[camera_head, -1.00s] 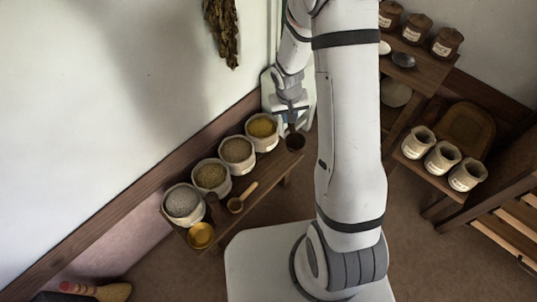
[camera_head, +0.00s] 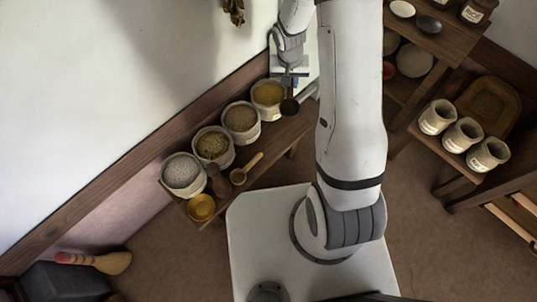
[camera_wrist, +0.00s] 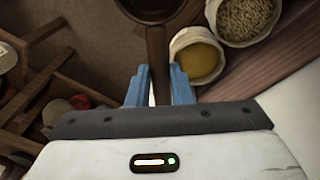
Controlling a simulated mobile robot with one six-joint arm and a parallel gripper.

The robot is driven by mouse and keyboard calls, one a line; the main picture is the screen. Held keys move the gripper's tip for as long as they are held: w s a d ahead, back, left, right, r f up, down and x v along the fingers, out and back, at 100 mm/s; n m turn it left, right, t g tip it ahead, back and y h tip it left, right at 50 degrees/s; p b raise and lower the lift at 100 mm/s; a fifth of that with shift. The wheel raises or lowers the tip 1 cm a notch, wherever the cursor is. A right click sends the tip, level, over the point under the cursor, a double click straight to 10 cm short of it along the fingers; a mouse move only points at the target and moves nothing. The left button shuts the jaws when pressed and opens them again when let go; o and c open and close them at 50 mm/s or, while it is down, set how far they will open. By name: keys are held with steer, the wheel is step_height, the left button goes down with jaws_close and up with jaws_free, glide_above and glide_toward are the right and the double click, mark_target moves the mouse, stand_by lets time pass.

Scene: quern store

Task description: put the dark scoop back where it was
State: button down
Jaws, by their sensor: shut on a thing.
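The dark scoop (camera_head: 289,106) is held by its handle in my gripper (camera_head: 288,83), over the far end of the low bench (camera_head: 275,141), beside the sack of yellow grain (camera_head: 268,95). In the wrist view the blue fingers of my gripper (camera_wrist: 158,88) are shut on the scoop's handle (camera_wrist: 157,48). The scoop's bowl (camera_wrist: 152,8) is partly cut off by the top edge. A light wooden scoop (camera_head: 247,170) lies on the bench in front of the sacks, with a dark brown object (camera_head: 218,181) beside it. I cannot tell whether the held scoop touches the bench.
Several grain sacks line the wall side of the bench, including a grey-filled one (camera_head: 183,175). A yellow bowl (camera_head: 201,207) stands at the near end. Shelves with pots (camera_head: 437,117) and dishes stand at the right. A brush (camera_head: 112,263) lies at the lower left.

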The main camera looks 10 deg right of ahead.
step_height(320, 180, down, 32)
steer(key=m+b, duration=0.4)
steer(key=b, duration=0.6)
steer(key=m+g+y+b, duration=0.1)
steer(key=m+b, duration=0.3)
steer(key=b, duration=0.7)
steer(key=shift+f, duration=0.1)
steer(key=shift+f, duration=0.15)
steer(key=c, duration=1.3)
jaws_free()
